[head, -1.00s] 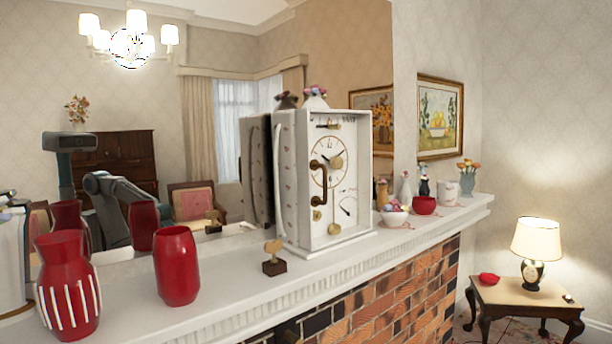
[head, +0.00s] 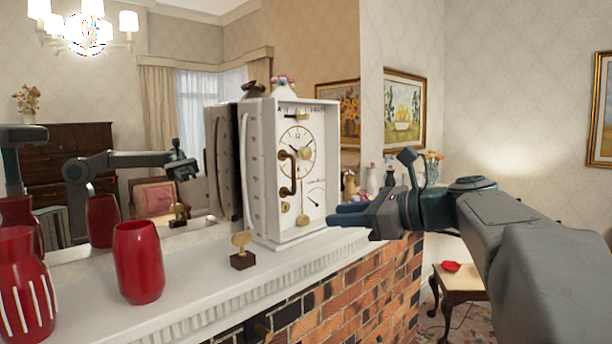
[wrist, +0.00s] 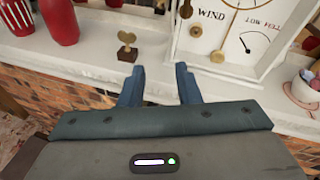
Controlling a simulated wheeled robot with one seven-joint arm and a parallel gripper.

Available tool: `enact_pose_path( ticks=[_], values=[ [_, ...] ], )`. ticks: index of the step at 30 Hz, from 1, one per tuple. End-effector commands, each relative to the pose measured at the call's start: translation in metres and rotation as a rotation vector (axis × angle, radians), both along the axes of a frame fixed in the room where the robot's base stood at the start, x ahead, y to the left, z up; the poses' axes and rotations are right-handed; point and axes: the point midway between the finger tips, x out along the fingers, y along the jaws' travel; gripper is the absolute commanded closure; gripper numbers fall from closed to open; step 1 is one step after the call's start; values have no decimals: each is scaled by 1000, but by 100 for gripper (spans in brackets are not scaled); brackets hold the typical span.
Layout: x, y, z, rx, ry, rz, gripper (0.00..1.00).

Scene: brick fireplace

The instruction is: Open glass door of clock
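The white clock (head: 262,228) stands upright on the mantel; its lower front also shows in the wrist view (wrist: 262,25). Its glass door (head: 318,165) on the front appears shut, with a brown curved handle (head: 287,172) at its left side. A gold pendulum shows on the face. My gripper (head: 340,214) is in front of the clock, to the right of its lower corner in the head view. In the wrist view its two blue fingers (wrist: 160,85) are apart with nothing between them. The gripper is clear of the handle.
A small winding key on a dark block (head: 242,255) stands on the mantel left of the clock, near red vases (head: 138,265). A white bowl (wrist: 304,90) is right of the clock. The mantel (head: 200,290) tops a brick fireplace. A mirror is behind.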

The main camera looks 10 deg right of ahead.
Motion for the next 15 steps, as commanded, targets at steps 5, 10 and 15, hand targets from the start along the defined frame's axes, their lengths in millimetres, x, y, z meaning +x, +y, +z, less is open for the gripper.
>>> enact_pose_path(
  ticks=[5,10,15],
  values=[
    [8,-34,45,212,-4,-38,70],
    [19,-53,55,289,0,-42,70],
    [39,-46,53,297,5,-41,70]
  ],
)
